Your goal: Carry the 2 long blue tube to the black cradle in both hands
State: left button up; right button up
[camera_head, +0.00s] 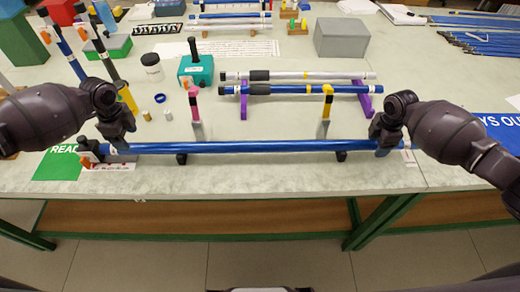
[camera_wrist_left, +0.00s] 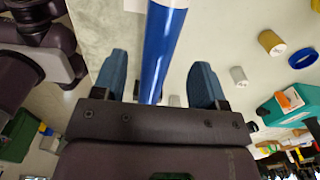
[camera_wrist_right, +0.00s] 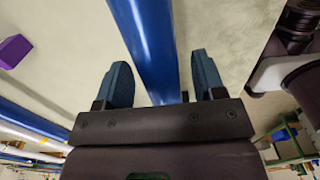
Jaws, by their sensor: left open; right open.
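A long blue tube (camera_head: 245,147) lies left to right along the front of the table. Two small black supports, left (camera_head: 181,158) and right (camera_head: 341,156), show under it; they may be the black cradle. My left gripper (camera_head: 120,150) is at the tube's left end, my right gripper (camera_head: 386,147) near its right end. In the left wrist view the tube (camera_wrist_left: 163,45) passes between open fingers.
A purple rack (camera_head: 364,101) behind holds a silver tube (camera_head: 310,76) and a blue tube with a black band (camera_head: 290,89). A pink-topped post (camera_head: 194,108) and a yellow-topped post (camera_head: 326,108) stand just behind the front tube. A teal box (camera_head: 196,71) and grey box (camera_head: 341,38) stand farther back.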

pick_arm(q)
notch_tip(320, 180, up, 7)
pick_arm(e)
notch_tip(320, 180, up, 12)
dwell(0.7)
dwell(0.5)
